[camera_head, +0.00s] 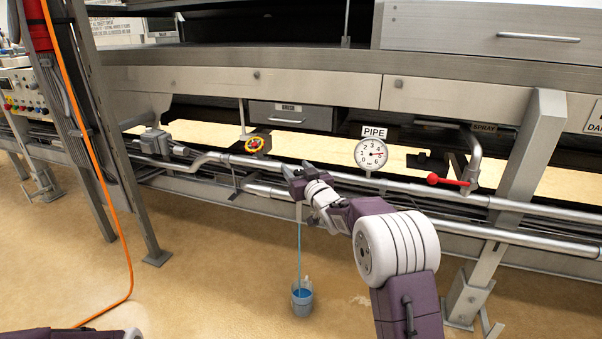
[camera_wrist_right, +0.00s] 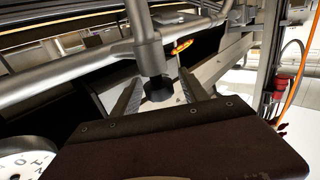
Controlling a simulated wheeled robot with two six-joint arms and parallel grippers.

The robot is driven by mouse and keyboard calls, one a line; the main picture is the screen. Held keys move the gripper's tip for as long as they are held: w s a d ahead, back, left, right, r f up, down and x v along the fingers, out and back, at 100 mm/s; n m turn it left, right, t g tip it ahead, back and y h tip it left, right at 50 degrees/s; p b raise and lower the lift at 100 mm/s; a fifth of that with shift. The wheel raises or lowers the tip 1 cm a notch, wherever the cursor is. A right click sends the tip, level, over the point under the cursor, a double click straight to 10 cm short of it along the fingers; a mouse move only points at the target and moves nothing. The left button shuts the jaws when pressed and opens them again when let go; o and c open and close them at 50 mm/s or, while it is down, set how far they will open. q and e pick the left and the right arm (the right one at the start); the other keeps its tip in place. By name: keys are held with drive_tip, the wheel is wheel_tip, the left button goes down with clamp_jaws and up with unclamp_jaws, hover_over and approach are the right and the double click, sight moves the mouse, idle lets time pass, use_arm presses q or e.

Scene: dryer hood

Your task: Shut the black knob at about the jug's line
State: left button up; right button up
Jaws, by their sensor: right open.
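The black knob (camera_wrist_right: 159,88) sits at the end of a short grey pipe stub in the right wrist view. My right gripper (camera_wrist_right: 161,78) is open, with one finger on each side of the knob; I cannot tell whether either touches it. In the head view my right gripper (camera_head: 292,172) is at the pipe run and hides the knob. A thin blue stream (camera_head: 299,240) falls from below the gripper into the jug (camera_head: 302,300), a small bluish vessel on the floor. My left gripper is out of view; only a bit of my left arm shows at bottom left.
A PIPE gauge (camera_head: 370,153) and a red-handled lever (camera_head: 447,181) are to the right. Grey pipes (camera_head: 270,192) run along the machine. An orange hose (camera_head: 110,215) hangs at left. The floor in front is mostly clear.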

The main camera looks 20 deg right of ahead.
drive_tip(key=shift+s+d+f+p, duration=0.55)
drive_tip(key=shift+s+f+p, duration=0.3)
drive_tip(key=shift+s, duration=3.2)
drive_tip(key=w, duration=0.5)
drive_tip(key=w+a, duration=0.1)
drive_tip(key=w, duration=0.2)
drive_tip(key=shift+w+r+b, duration=0.15)
drive_tip(key=shift+b, duration=0.15)
drive_tip(key=shift+w+a+r, duration=0.1)
drive_tip(key=shift+w+r, duration=0.1)
drive_tip(key=shift+w, duration=0.2)
